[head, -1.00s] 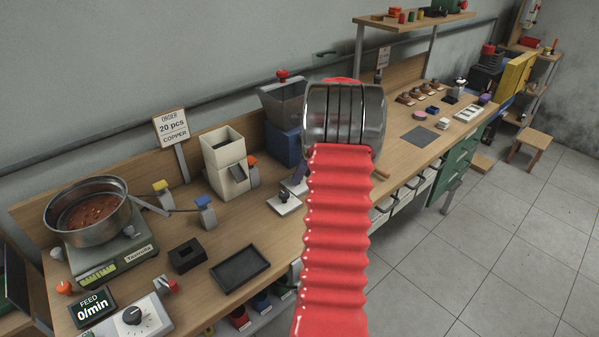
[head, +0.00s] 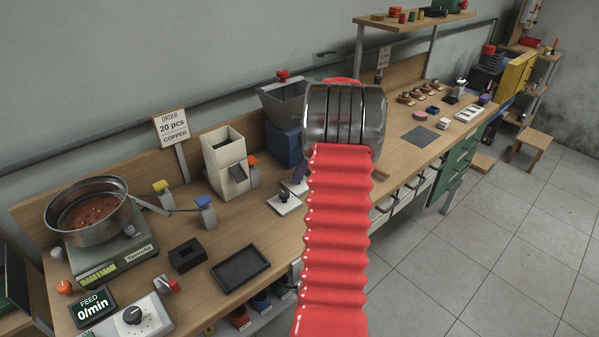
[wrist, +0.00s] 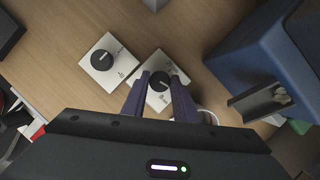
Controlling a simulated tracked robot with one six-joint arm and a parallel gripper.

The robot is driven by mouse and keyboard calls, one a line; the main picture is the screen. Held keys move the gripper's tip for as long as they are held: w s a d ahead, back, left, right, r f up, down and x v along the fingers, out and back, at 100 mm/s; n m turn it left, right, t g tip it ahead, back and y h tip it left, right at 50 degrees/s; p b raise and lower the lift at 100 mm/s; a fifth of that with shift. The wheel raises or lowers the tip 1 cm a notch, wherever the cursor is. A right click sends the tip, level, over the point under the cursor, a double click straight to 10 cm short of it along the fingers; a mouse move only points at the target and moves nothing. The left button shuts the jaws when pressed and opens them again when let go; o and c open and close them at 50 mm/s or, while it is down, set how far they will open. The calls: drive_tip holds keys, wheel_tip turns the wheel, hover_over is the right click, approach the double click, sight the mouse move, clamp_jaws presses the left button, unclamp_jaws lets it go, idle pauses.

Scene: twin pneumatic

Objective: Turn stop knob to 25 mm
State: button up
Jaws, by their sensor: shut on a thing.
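In the wrist view, two white blocks each carry a round black knob with a pale pointer line. My gripper (wrist: 160,84) has its two dark purple fingers on either side of the right-hand black knob (wrist: 159,78) and is shut on it. The left-hand black knob (wrist: 102,60) stands apart and untouched. The print on both blocks is too small to read, so I cannot tell the setting or which is labelled stop. In the head view the left-hand knob (head: 284,195) shows, while my red arm hides most of the held one.
A blue machine (wrist: 285,62) with a grey chute stands close right of my gripper in the wrist view.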

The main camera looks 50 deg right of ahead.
drive_tip(key=shift+w+d+n+g+y, duration=0.15)
drive_tip(key=shift+n+g+y, duration=0.25)
drive_tip(key=shift+n, duration=1.2)
drive_tip(key=o, duration=1)
drive_tip(key=shift+r, duration=0.1)
drive_tip(key=v, duration=1.3)
drive_tip(key=shift+s+d+r, duration=0.15)
drive_tip(key=shift+s+d, duration=0.05)
drive_tip(key=shift+s, duration=0.1)
